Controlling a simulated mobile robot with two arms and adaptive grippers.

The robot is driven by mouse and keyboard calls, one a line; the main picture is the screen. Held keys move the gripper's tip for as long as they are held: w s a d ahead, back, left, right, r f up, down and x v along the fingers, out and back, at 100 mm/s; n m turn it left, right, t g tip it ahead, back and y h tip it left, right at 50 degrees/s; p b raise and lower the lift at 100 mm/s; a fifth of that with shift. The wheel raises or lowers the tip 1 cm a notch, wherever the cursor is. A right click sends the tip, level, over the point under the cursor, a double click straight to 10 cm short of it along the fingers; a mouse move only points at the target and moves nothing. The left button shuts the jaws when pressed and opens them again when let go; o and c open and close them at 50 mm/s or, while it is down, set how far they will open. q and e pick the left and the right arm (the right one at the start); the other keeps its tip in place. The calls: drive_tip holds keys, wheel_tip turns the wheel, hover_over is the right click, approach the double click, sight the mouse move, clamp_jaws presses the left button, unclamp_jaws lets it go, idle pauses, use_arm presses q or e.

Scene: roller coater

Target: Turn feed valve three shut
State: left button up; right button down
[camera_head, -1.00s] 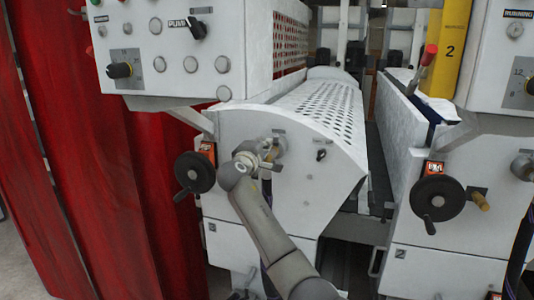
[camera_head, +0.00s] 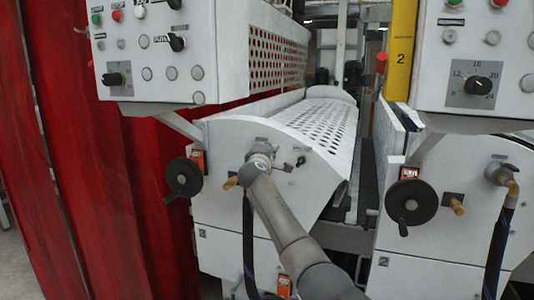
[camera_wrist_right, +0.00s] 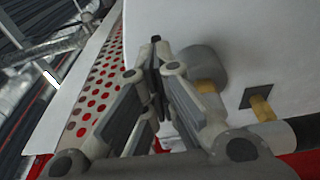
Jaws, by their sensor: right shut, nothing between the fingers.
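A dark hose (camera_head: 248,245) hangs below. My left gripper is not in view.
A black handwheel (camera_head: 183,177) and a brass stub (camera_head: 230,183) are left of my wrist. A control box (camera_head: 165,60) overhangs above. The right machine has another handwheel (camera_head: 411,202) and hose fitting (camera_head: 500,174). Red curtains (camera_head: 85,150) hang at left.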

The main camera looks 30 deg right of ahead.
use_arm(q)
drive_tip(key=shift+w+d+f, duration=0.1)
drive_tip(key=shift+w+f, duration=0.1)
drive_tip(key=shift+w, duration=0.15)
use_arm(e)
drive_tip(key=d, duration=0.2)
drive_tip(key=shift+d, duration=0.35)
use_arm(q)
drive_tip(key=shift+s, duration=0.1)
use_arm(e)
drive_tip(key=shift+w+d, duration=0.15)
drive_tip(key=shift+d, duration=0.05)
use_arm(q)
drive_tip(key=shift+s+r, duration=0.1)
use_arm(e)
drive_tip(key=shift+f, duration=0.1)
